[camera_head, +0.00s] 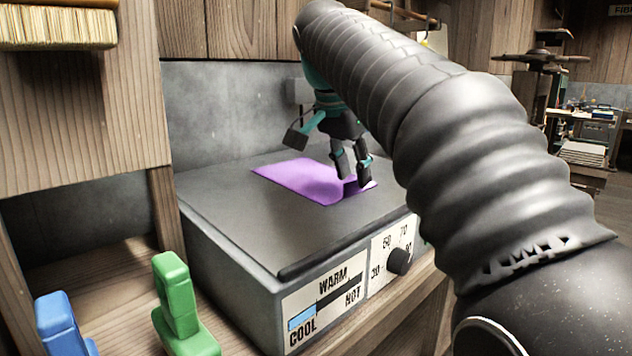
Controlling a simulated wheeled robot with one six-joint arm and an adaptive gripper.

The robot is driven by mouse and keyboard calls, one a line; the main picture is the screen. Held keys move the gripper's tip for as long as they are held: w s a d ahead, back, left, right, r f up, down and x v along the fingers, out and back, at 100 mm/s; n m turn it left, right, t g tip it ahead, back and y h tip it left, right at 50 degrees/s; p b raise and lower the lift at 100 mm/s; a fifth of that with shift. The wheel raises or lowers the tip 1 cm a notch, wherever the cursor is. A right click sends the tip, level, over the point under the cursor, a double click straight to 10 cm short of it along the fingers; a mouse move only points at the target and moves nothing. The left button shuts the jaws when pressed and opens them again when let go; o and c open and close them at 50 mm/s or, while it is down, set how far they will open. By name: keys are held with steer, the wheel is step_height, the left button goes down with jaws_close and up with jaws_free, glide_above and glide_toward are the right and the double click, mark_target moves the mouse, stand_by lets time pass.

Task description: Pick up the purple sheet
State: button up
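The purple sheet (300,180) lies on the flat grey top of the heating plate (235,215), towards its back right. My gripper (327,156) is black with teal parts and points down over the sheet. One finger is spread out to the left, and two fingers are at the right over the sheet's right part. The gripper looks open, with nothing seen between the fingers. A dark patch lies on the sheet below the right fingers. I cannot tell whether those fingertips touch the sheet. My arm hides the plate's right back corner.
The plate's front has a warm/cool/hot gauge (325,300) and a black dial knob (399,261). Green (177,305) and blue (60,325) clamp-like objects stand at front left. A wooden post and cabinet (85,120) rise at left. A grey wall (215,110) stands behind.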

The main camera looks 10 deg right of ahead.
steer(key=shift+x, duration=0.95)
jaws_close()
steer(key=shift+r, duration=0.1)
steer(key=shift+r, duration=0.45)
steer(key=r, duration=0.2)
steer(key=r+p, duration=0.1)
steer(key=shift+d+r, duration=0.25)
steer(key=shift+r, duration=0.1)
steer(key=s+d+r+p, duration=0.1)
steer(key=d+r, duration=0.5)
steer(key=d, duration=0.5)
steer(key=shift+r, duration=0.15)
